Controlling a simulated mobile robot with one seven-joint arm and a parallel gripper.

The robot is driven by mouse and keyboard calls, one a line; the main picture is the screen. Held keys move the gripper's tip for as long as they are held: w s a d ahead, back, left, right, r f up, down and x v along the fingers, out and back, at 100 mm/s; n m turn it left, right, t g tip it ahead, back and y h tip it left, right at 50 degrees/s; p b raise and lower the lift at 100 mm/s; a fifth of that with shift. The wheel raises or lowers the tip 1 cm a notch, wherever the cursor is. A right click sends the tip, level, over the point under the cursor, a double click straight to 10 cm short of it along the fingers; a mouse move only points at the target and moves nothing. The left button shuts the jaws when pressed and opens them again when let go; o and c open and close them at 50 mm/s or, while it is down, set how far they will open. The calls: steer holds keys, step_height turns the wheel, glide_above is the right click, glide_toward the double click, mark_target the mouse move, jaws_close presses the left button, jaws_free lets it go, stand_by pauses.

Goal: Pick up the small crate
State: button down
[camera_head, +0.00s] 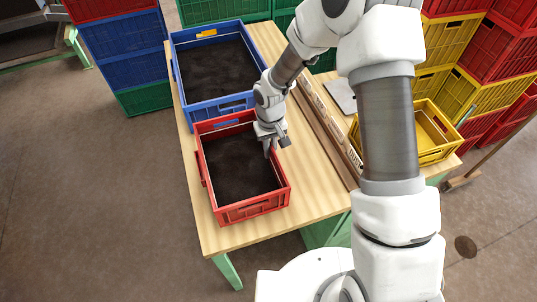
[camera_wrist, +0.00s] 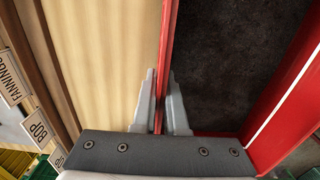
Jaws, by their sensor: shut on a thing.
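The small crate is taken to be the red crate (camera_head: 255,208), the smaller of two open crates at the left of the wooden table. Dark material covers its inside. My gripper (camera_head: 270,148) is at its right wall, pointing down. In the wrist view, the two grey fingers (camera_wrist: 162,75) straddle the thin red wall (camera_wrist: 167,35), one on the table side and one inside the crate. They are shut on that wall. The crate looks level; whether its base touches the table cannot be told.
A larger blue crate (camera_head: 213,109) with dark material stands close behind the red one. A wooden rail with labels (camera_wrist: 40,129) runs along the table to the right. A yellow crate (camera_head: 438,152) is beyond it. Crate stacks stand behind; the front table corner is bare.

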steer(key=s+d+r, duration=0.2)
steer(key=d+r, duration=0.6)
steer(key=d, duration=0.3)
steer(key=shift+d+r, duration=0.25)
steer(key=shift+s, duration=0.15)
